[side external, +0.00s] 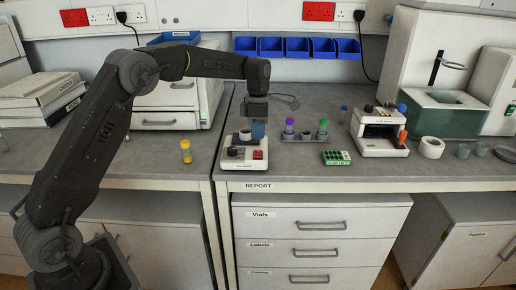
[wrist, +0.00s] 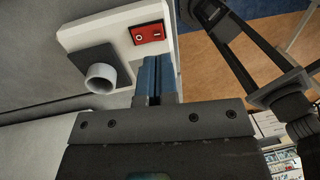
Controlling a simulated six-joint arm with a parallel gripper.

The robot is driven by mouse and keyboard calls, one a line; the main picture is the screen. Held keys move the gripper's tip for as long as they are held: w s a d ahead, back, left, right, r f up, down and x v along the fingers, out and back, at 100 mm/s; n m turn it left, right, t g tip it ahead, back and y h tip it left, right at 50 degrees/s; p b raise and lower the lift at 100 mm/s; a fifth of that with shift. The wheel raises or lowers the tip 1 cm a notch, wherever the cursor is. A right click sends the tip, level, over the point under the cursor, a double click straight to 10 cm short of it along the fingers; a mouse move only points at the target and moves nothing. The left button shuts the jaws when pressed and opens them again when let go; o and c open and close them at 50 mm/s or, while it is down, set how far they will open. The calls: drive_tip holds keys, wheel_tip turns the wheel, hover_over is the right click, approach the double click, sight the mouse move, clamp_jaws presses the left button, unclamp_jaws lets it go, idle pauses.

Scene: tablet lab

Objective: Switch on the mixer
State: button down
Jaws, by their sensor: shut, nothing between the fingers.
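The mixer (side external: 242,163) is a small white machine near the front edge of the bench. Its red rocker switch (side external: 258,155) is on the front right. In the wrist view, the red switch (wrist: 148,33) shows two white marks, on the white body of the mixer (wrist: 115,35). My gripper (side external: 258,131) points down over the right part of the mixer, just above the switch. Its blue fingers (wrist: 155,78) are together with nothing between them, and their tips lie close to the switch. I cannot tell whether they touch it, or which way the rocker is tilted.
A yellow-capped vial (side external: 186,151) stands left of the mixer. To its right are a tube rack (side external: 305,137), a green tray (side external: 336,157) and another white device (side external: 380,147). Blue bins (side external: 297,47) hang behind.

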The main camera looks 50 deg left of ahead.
sight(258, 156)
drive_tip(key=shift+s+d+f, duration=0.15)
drive_tip(key=shift+f, duration=1.2)
drive_tip(key=shift+s+d+f, duration=0.1)
drive_tip(key=shift+f, duration=1.25)
